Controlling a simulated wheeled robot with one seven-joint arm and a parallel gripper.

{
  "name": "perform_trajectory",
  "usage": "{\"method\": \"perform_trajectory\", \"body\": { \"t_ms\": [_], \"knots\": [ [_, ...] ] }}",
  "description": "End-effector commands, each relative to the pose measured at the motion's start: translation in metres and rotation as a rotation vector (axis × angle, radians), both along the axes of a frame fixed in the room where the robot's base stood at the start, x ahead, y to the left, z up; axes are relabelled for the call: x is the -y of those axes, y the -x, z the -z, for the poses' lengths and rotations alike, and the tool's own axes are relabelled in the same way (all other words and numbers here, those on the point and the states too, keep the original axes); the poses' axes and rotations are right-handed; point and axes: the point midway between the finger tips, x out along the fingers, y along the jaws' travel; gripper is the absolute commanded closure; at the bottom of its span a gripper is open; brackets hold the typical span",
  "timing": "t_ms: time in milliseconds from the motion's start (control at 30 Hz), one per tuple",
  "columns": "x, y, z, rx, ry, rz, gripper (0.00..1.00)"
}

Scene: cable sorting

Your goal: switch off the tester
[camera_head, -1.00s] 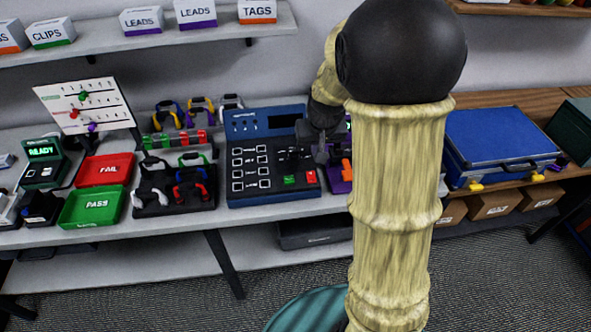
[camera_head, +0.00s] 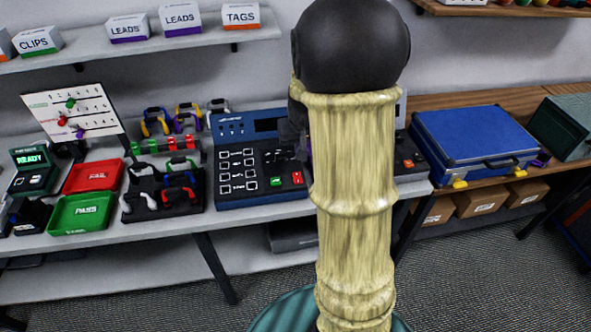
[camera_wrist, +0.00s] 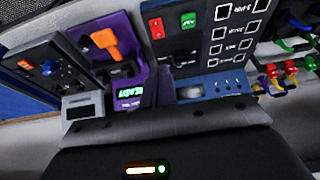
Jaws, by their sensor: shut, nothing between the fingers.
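A blue tester panel (camera_head: 228,172) stands on the bench, with white-framed squares, a green button (camera_head: 276,182) and a red button (camera_head: 297,177). The wrist view shows it tilted and upside down, with its red button (camera_wrist: 156,28) and green button (camera_wrist: 188,20) at the top. Beside it is a purple unit (camera_wrist: 140,70) with an orange lever (camera_wrist: 105,40) and a lit green display. My arm hides most of this unit in the head view. My gripper (camera_wrist: 170,125) is shut and empty, apart from both units; its tips are mostly hidden.
A grey unit with an orange button (camera_head: 408,160) is right of my arm. A blue case (camera_head: 475,135) stands further right. Left are a cable rack (camera_head: 165,205), a red tray (camera_head: 93,176) and a green tray (camera_head: 84,212). A shelf (camera_head: 130,52) with boxes hangs above.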

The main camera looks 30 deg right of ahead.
Motion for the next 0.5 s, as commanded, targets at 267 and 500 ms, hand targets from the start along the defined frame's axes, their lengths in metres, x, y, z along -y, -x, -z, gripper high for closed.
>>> {"method": "perform_trajectory", "body": {
  "t_ms": [267,500],
  "knots": [
    [0.001,-0.006,0.018,-0.004,-0.001,0.000,1.00],
    [0.004,-0.017,0.053,-0.005,-0.002,-0.001,1.00]
  ]
}}
